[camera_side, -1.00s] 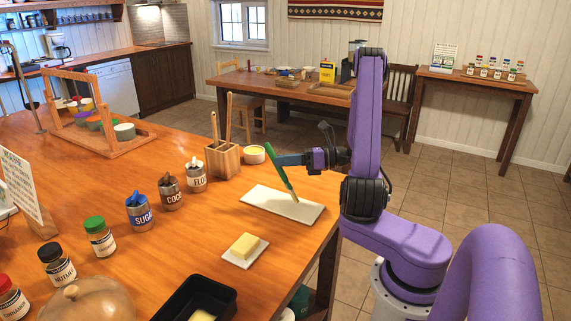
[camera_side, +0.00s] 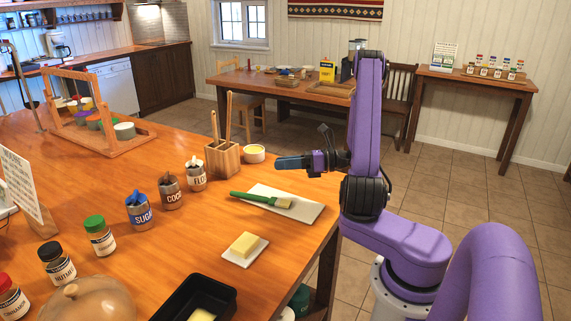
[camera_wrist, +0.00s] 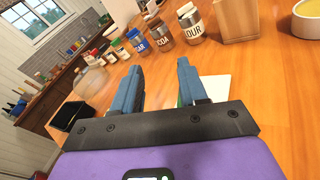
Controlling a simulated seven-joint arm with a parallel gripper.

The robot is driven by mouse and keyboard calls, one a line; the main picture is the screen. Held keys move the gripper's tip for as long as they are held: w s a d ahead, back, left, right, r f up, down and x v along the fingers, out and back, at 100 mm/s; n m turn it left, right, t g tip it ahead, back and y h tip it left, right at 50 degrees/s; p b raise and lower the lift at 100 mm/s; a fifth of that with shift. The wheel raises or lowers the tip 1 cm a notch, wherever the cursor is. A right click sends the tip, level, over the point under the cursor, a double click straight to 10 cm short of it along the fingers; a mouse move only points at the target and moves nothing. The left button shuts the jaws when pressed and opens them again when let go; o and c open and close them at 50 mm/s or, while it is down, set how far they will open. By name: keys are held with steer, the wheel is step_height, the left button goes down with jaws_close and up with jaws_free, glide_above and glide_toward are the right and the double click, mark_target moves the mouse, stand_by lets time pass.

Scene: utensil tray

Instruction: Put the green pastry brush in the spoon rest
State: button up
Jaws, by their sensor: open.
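The green pastry brush (camera_side: 260,200) lies flat on the white spoon rest (camera_side: 310,213) in the side view. Its pale bristle head is on the rest, and its green handle reaches left past the rest's edge. My gripper (camera_side: 279,162) is open and empty, above the rest and apart from the brush. In the wrist view my gripper (camera_wrist: 158,80) shows two blue fingers spread apart with nothing between them. The white rest (camera_wrist: 218,88) shows partly behind the right finger, and most of the brush is hidden there.
A wooden utensil block (camera_side: 222,160) and a small bowl (camera_side: 254,154) stand behind the rest. Tins (camera_side: 140,212) and spice jars line the left. A butter dish (camera_side: 245,250) and a black pan (camera_side: 195,298) sit nearer the front. The table between jars and butter is clear.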

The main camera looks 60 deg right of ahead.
steer(key=v, duration=1.2)
steer(key=a+n+g+y, duration=0.3)
steer(key=a+n+g, duration=1.4)
steer(key=a+n, duration=0.15)
steer(key=s+a+r+n+t+h, duration=0.1)
steer(key=s+a+n+h, duration=0.4)
steer(key=n, duration=0.9)
steer(key=s+a+r+n+t+h, duration=0.1)
steer(key=s+a+n+h, duration=0.4)
steer(key=n, duration=0.9)
steer(key=shift+s+a+h, duration=0.4)
steer(key=shift+s+a, duration=0.2)
steer(key=shift+s, duration=0.6)
